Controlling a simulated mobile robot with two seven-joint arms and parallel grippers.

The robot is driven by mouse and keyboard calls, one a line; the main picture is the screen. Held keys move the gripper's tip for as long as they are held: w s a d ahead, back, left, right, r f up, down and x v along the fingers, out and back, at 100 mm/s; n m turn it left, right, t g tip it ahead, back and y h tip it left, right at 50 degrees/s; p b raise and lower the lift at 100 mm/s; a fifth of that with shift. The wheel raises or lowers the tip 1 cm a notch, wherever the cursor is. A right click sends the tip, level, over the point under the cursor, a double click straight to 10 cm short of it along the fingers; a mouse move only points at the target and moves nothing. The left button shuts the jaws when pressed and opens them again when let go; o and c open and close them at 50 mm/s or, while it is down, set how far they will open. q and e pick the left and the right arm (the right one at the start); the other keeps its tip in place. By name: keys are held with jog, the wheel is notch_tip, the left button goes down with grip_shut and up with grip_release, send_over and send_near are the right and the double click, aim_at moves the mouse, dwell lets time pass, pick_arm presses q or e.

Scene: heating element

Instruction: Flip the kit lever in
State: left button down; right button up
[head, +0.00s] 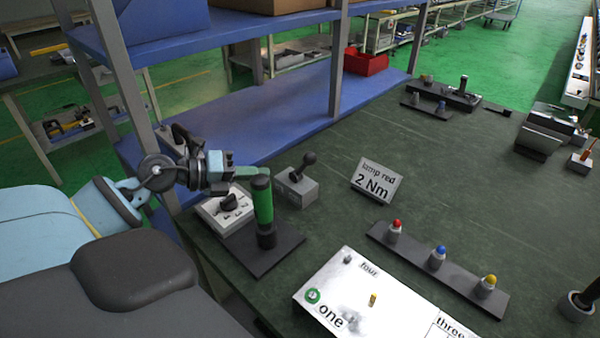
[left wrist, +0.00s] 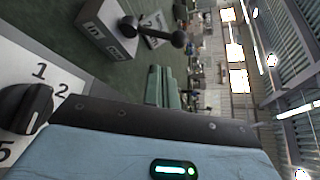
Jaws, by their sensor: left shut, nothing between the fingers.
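The kit lever is a black ball-topped stick (head: 309,159) on a small grey box (head: 297,188), left of the middle of the table in the head view. The stick leans to the upper right there. In the left wrist view, the lever's ball (left wrist: 178,40) and the box (left wrist: 97,25) with "in" lettering show near the top; I cannot tell which position the lever is in. My left gripper (head: 257,171) is shut and empty, left of the lever and apart from it. Its fingers (left wrist: 163,88) point toward the lever area. My right gripper is not in view.
A green post (head: 263,205) on a black base stands beside the gripper's fingertips. A numbered dial box (head: 226,212) sits under the wrist. A sign (head: 376,181), a lamp strip (head: 437,268) and a white board (head: 335,285) lie right and front. A blue shelf (head: 270,112) stands behind.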

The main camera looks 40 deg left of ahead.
aim_at(303, 166)
pick_arm(q)
jog(key=shift+p+x, duration=0.3)
jog(key=shift+x, duration=4.75)
jog(key=shift+a+r+n+t+h, duration=0.3)
jog(key=shift+a+n+h, duration=0.15)
jog(key=shift+n, duration=0.25)
jog(key=shift+a+r+n+t+h+b, duration=0.1)
jog(key=shift+a+n+t+h+b, duration=0.2)
jog(key=shift+a+n, duration=0.3)
jog(key=a+n+t, duration=0.1)
jog(key=n, duration=0.1)
jog(key=a+n+t+h+b, duration=0.1)
jog(key=n, duration=0.1)
jog(key=shift+w+a+r+n+h, duration=0.15)
jog(key=shift+a+n+h, duration=0.1)
jog(key=shift+n, duration=0.15)
jog(key=shift+a+n, duration=0.2)
jog(key=shift+n, duration=0.1)
jog(key=shift+w+a, duration=0.1)
jog(key=shift+a, duration=0.5)
